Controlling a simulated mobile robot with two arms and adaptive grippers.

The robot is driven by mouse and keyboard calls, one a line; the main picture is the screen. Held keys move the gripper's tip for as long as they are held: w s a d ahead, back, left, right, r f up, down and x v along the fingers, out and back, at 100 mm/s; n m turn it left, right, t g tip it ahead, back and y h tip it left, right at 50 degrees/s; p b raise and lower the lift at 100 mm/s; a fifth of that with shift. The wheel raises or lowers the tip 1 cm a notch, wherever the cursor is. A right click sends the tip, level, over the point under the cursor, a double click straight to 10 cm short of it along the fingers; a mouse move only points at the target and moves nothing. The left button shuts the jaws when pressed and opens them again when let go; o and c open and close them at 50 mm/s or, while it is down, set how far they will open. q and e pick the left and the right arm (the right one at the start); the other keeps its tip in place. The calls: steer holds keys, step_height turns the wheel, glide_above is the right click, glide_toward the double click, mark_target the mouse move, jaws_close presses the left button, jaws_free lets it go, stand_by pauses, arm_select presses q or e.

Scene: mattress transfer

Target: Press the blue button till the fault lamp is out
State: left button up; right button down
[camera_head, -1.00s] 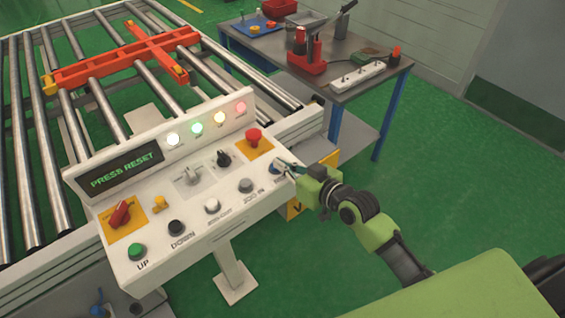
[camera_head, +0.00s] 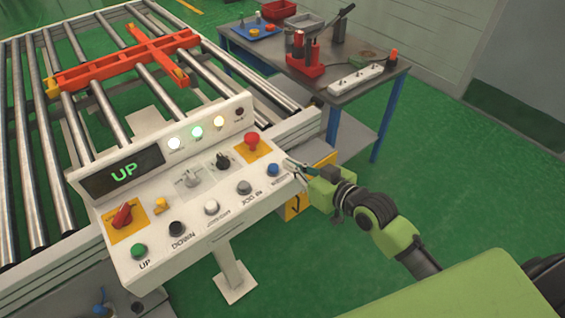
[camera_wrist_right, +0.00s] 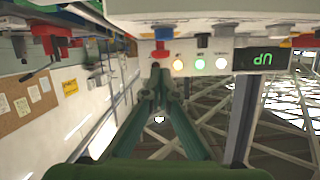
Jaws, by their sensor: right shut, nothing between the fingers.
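The blue button (camera_head: 273,169) is at the right end of the white control panel (camera_head: 190,230). The fault lamp (camera_head: 239,112), at the right end of the lamp row, is dark. The panel's display (camera_head: 124,171) reads "UP" in green. My right gripper (camera_head: 289,163) is shut and empty, just to the right of and above the blue button, apparently clear of it. Its closed fingers (camera_wrist_right: 156,72) also show in the right wrist view. My left gripper is not in view.
A red emergency button (camera_head: 252,140) on a yellow plate stands close behind the blue button. Other knobs and buttons fill the panel. A roller conveyor with an orange frame (camera_head: 120,62) lies behind, and a grey tool table (camera_head: 345,90) at the back right.

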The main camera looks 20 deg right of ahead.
steer(key=b+v, duration=0.1)
steer(key=v, duration=0.4)
steer(key=shift+r, duration=0.1)
stand_by(0.3)
steer(key=s+d+f+m+g+h, duration=0.1)
steer(key=s+d+f+g, duration=0.15)
steer(key=f, duration=0.95)
steer(key=s+d+f+m+g+h+b, duration=0.1)
steer(key=s+d+f+h, duration=0.15)
steer(key=f, duration=0.95)
steer(key=s+d+f+m+g+h, duration=0.1)
steer(key=s+d+f+g, duration=0.2)
steer(key=f, duration=0.8)
steer(key=s+f+g, duration=0.2)
steer(key=s+f, duration=1.1)
steer(key=f, duration=0.2)
steer(key=s+a+f+n+g, duration=0.1)
steer(key=s+a+f, duration=0.1)
steer(key=s, duration=0.4)
steer(key=s+a+f+g+b, duration=0.1)
steer(key=s+a+f, duration=0.1)
steer(key=s+f, duration=0.2)
steer(key=s+a+f+n+g, duration=0.1)
steer(key=s+a+f+g, duration=0.1)
steer(key=s, duration=0.8)
steer(key=shift+s+f+n+h, duration=0.2)
steer(key=shift+f+n+h, duration=0.15)
steer(key=shift+f, duration=0.55)
